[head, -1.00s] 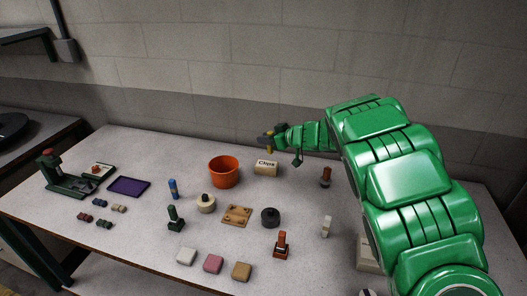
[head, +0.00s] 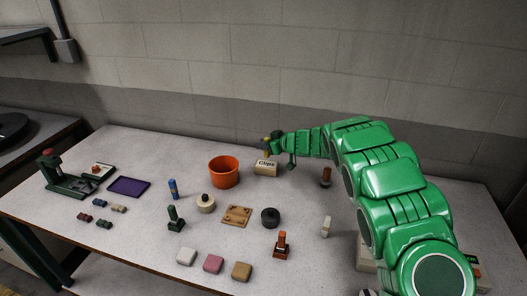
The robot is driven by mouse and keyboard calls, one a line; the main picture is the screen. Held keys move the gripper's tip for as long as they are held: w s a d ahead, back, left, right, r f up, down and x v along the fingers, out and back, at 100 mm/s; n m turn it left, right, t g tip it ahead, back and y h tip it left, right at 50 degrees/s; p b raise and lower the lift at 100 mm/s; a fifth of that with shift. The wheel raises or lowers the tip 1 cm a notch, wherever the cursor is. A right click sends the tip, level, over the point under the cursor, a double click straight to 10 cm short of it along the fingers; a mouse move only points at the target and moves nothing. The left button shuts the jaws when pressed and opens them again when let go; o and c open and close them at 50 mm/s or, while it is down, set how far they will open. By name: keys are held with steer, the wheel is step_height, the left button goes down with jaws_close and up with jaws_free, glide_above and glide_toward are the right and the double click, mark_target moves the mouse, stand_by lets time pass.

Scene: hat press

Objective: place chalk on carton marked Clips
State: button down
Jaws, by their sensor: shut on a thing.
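The carton marked Clips (head: 265,169) is a small tan box near the back middle of the table, just right of the orange pot. My gripper (head: 268,148) is over the back of this carton, at the end of my green arm. It is shut on a small yellow-orange piece, which looks like the chalk (head: 266,154). The chalk hangs down at the carton's top; I cannot tell whether it touches. Much of the gripper is too small to make out.
An orange pot (head: 223,172) stands close left of the carton. A dark green press (head: 65,180) is at the far left. The back wall is close behind.

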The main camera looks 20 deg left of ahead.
steer(key=shift+f, duration=0.1)
steer(key=shift+w+a+f, duration=0.1)
steer(key=shift+w+f, duration=0.05)
steer(key=shift+w, duration=0.05)
steer(key=shift+f, duration=1.55)
steer(key=c, duration=0.9)
jaws_free()
steer(key=shift+r, duration=0.1)
steer(key=shift+v, duration=6.05)
